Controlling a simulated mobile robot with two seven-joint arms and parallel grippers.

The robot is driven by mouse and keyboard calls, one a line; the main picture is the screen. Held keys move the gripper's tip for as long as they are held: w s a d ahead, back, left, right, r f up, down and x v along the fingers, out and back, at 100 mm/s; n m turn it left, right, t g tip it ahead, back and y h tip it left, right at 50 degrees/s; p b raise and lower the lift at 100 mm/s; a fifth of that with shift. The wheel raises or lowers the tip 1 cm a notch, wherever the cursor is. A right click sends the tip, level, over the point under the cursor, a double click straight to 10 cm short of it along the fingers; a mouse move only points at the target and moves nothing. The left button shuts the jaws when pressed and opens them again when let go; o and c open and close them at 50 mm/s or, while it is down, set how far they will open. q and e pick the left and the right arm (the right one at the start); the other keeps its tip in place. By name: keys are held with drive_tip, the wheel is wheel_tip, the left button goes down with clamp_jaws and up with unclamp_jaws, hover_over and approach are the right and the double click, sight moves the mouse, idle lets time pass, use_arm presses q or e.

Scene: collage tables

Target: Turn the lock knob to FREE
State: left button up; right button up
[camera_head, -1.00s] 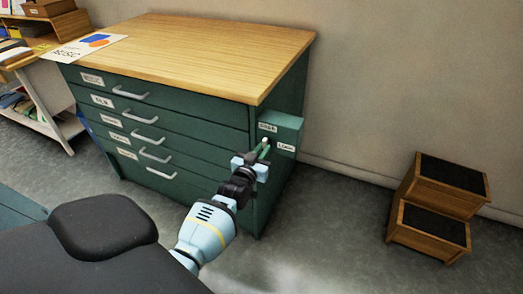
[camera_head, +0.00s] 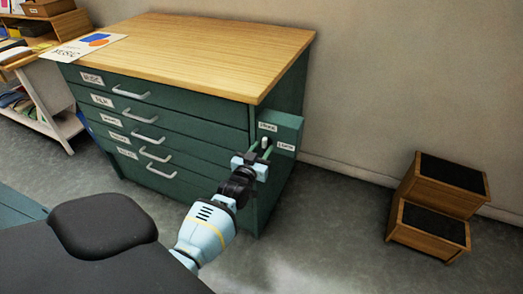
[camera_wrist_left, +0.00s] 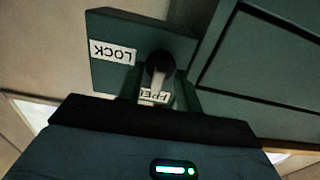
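The lock box (camera_head: 285,130) is a green block on the right side of the green drawer cabinet. One label sits at its upper left and a LOCK label (camera_head: 286,146) at its right. In the left wrist view the box appears upside down, with a dark round knob (camera_wrist_left: 160,64). A pale bar on the knob points toward the other label (camera_wrist_left: 154,95), partly covered and hard to read. My left gripper (camera_head: 261,149) is at the box, its two green fingers spread apart on either side of the knob. Contact with the knob cannot be told. My right gripper is not in view.
The cabinet's wooden top (camera_head: 200,50) overhangs near the box and holds a poster (camera_head: 85,46) at its left. Drawer handles stick out of the front. A wooden step stool (camera_head: 435,210) stands on the right, with clear floor between.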

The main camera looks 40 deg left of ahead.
use_arm(q)
drive_tip(key=p+v, duration=0.1)
drive_tip(key=v, duration=0.6)
drive_tip(key=shift+s, duration=0.4)
